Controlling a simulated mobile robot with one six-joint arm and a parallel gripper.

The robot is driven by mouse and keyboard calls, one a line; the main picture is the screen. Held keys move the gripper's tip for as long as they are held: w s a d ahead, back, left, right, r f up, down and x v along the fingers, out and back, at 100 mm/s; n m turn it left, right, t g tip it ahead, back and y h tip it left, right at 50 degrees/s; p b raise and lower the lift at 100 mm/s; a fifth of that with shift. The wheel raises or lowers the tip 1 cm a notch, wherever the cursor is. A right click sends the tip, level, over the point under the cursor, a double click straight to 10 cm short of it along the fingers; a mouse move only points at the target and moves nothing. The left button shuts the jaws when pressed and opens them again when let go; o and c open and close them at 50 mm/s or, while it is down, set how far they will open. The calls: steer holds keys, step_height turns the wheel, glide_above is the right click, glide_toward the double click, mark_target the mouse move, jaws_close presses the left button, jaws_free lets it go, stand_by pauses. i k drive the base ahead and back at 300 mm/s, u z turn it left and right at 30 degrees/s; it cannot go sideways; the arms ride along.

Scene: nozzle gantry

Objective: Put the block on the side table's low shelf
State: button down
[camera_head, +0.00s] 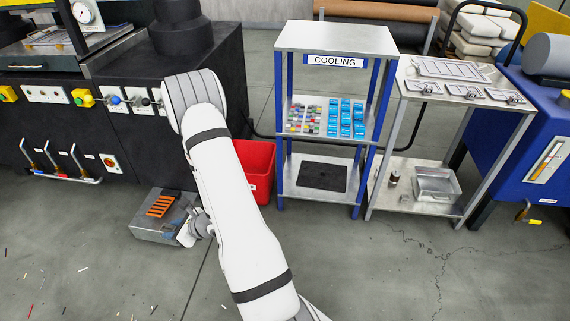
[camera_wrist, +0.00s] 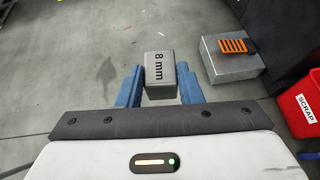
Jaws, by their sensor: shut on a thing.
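The block (camera_wrist: 160,75) is grey and marked "8 mm". My gripper (camera_wrist: 160,88) is shut on it, with a blue finger on each side in the wrist view. In the head view my gripper (camera_head: 186,232) is low at the left, by a metal box, partly hidden by my arm; I cannot make out the block there. The metal side table (camera_head: 466,108) stands at the right. Its low shelf (camera_head: 384,203) carries a small dark jar (camera_head: 394,177) and an open metal tray (camera_head: 437,195), with some bare room at its front left.
The grey metal box (camera_head: 150,226) with an orange grille stands on the floor by the dark machine. A red scrap bin (camera_head: 262,172) and the blue-framed cooling rack (camera_head: 368,140) stand between my gripper and the side table. The floor in front is open.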

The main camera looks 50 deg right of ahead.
mark_target(384, 197)
steer(key=i, duration=0.25)
steer(key=z, duration=2.05)
